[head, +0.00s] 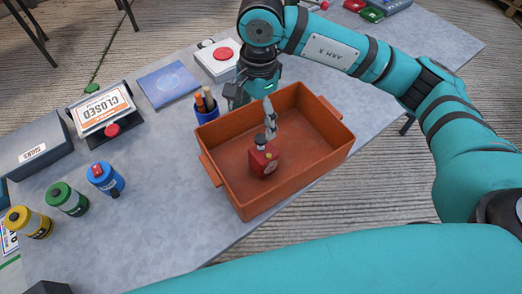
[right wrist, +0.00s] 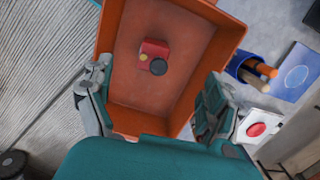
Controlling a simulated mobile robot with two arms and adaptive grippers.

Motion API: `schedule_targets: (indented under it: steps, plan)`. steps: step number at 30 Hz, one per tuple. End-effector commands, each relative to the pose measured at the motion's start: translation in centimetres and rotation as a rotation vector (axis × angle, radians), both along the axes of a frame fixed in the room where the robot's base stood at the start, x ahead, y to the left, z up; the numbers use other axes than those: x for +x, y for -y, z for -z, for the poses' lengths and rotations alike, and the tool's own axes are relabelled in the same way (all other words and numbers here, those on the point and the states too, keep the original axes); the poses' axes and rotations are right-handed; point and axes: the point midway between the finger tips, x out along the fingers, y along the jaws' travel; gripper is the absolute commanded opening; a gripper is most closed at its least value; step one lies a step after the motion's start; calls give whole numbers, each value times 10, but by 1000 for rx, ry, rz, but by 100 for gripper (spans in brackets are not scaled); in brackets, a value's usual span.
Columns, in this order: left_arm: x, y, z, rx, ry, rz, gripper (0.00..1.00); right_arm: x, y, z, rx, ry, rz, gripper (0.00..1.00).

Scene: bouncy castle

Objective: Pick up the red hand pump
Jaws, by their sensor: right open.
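The red hand pump (head: 263,160) is a small red block with a dark round knob. It sits inside the orange bin (head: 227,186), on its floor, and also shows in the right wrist view (right wrist: 152,49). My right gripper (head: 252,108) is above the bin's back part, with one finger outside the left rim and one over the inside. In the right wrist view its open fingers (right wrist: 153,88) are spread wide with nothing between them, and the pump lies beyond them, apart. My left gripper is not in view.
A blue cup (head: 206,110) with brown handles stands close to the bin's back left. Blue, green and yellow canisters (head: 67,199) stand at the left. A CLOSED sign (head: 103,108), a blue booklet (head: 169,84) and a red-button box (head: 217,60) lie behind. The table's front middle is clear.

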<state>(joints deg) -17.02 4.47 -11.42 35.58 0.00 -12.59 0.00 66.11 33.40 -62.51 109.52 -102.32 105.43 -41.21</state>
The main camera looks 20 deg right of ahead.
Motion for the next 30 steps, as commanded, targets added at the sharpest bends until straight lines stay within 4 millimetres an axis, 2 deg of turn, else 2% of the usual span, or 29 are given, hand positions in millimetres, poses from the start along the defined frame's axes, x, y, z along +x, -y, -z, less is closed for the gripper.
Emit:
schedule_targets:
  steps: [2, 5, 18, 25, 30]
  plan:
    - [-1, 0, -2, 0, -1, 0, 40, 5, 14, -1, -59, 16, 3, 88]
    - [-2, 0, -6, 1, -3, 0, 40, 6, 19, 10, -81, 15, 5, 88]
    - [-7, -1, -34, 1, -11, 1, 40, 5, 18, 99, -75, 15, 4, 88]
    - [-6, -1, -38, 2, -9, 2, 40, 5, 17, 119, -73, 17, 4, 88]
    - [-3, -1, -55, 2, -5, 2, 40, 4, 23, 136, -74, 14, 5, 88]
